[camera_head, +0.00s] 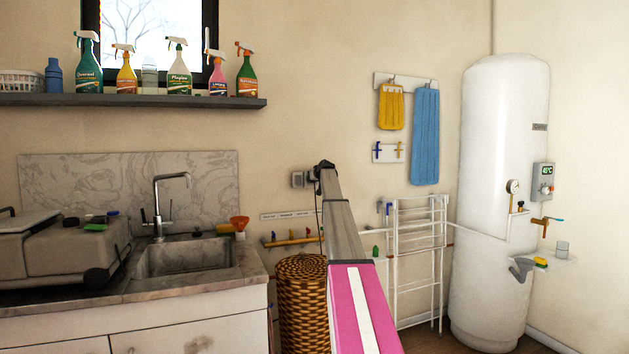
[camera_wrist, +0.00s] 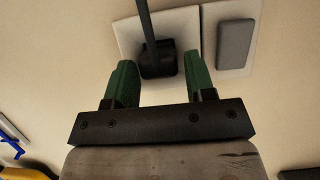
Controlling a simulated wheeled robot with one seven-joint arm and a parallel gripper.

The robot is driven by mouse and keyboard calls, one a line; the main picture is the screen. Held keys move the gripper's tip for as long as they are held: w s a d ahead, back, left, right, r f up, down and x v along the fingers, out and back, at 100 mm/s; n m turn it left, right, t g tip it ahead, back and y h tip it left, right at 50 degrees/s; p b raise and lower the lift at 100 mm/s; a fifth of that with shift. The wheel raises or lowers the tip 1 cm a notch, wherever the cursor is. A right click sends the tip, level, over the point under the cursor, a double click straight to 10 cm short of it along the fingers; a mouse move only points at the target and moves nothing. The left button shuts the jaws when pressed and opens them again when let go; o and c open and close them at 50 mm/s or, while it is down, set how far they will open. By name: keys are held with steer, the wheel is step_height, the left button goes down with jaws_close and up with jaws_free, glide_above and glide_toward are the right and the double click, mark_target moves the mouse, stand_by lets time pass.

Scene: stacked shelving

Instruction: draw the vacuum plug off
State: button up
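The vacuum plug (camera_wrist: 158,60) is a black block seated in a white wall socket (camera_wrist: 126,36), with a dark cord (camera_wrist: 147,20) running up from it in the wrist view. My gripper (camera_wrist: 160,72) is open, its two green fingers on either side of the plug. A strip of wall and socket shows between the plug and the right finger; the left finger is very close to the plug, and I cannot tell whether it touches. In the head view my gripper (camera_head: 323,170) is a dark shape at the wall, hiding the plug beside the grey socket plate (camera_head: 298,179).
A grey switch (camera_wrist: 235,45) on a white plate sits right of the socket. A sink counter (camera_head: 190,284) is left; a white boiler (camera_head: 500,190) is right.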

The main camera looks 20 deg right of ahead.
steer(key=c, duration=0.6)
steer(key=shift+o, duration=0.2)
steer(key=shift+s, duration=0.8)
steer(key=shift+s, duration=0.95)
